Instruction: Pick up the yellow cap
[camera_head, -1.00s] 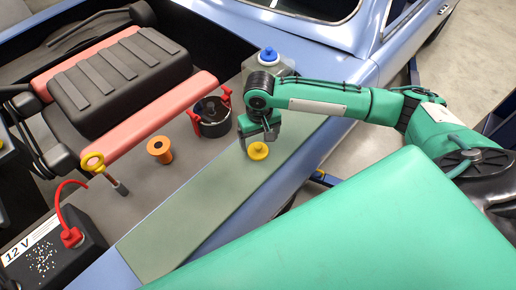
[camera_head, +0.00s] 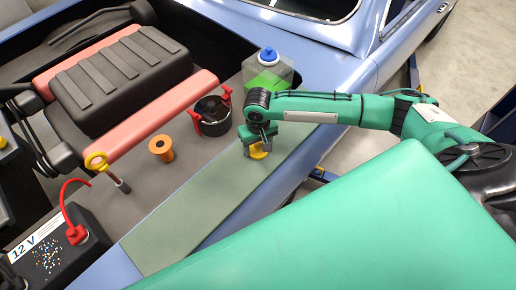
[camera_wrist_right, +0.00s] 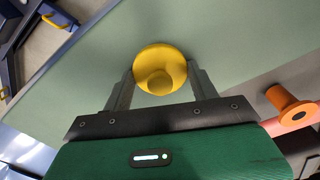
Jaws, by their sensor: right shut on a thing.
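The yellow cap (camera_head: 257,153) is on the pale green mat (camera_head: 185,222) along the edge of the engine bay. My right gripper (camera_head: 259,146) comes down on it from above, its fingers on either side of it. In the right wrist view the round yellow cap (camera_wrist_right: 160,70) with its raised knob sits between the two grey fingertips of my right gripper (camera_wrist_right: 160,80), which is shut on it. The cap appears to be at the mat's surface; I cannot tell whether there is a gap. My left gripper is not in view.
An orange spool-like part (camera_head: 162,149) and a black pot with red clips (camera_head: 212,115) stand left of the gripper. A tank with a blue cap (camera_head: 268,66) is behind. A yellow-ringed dipstick (camera_head: 97,161) and a 12 V battery (camera_head: 60,250) are at left. The near mat is clear.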

